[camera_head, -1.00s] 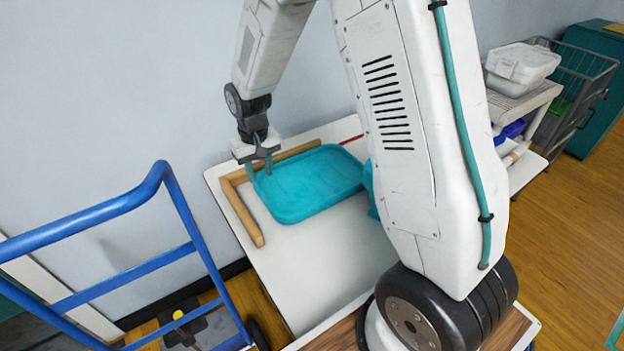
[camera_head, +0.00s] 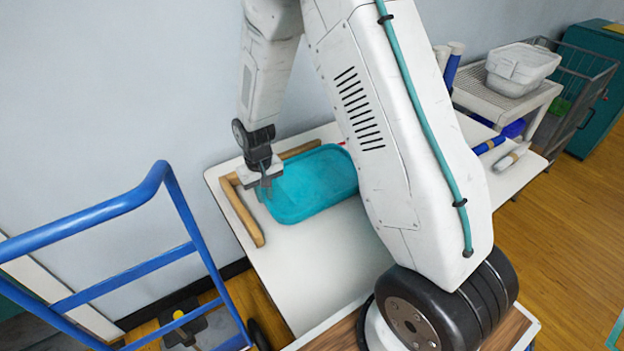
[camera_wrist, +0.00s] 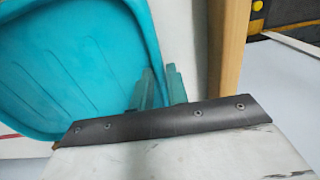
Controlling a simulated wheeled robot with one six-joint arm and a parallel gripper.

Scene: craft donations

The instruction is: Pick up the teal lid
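The teal lid (camera_head: 315,185) lies on the white table, a shallow rounded rectangle with a raised rim. My gripper (camera_head: 265,187) is at the lid's left end, pointing down. In the wrist view the two greenish fingers (camera_wrist: 160,88) are close together at the lid's rim, one on the inner side and one on the outer side. They look shut on the rim, though the contact itself is partly hidden. The lid (camera_wrist: 75,65) fills the upper left of the wrist view. My arm hides part of the table to the lid's right.
A wooden L-shaped bar (camera_head: 243,212) borders the lid on the left and back. The white table (camera_head: 315,265) is clear in front. A blue cart frame (camera_head: 130,267) stands at left. A shelf with a white tub (camera_head: 520,68) stands at right, near a blue-and-white roll (camera_head: 490,144).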

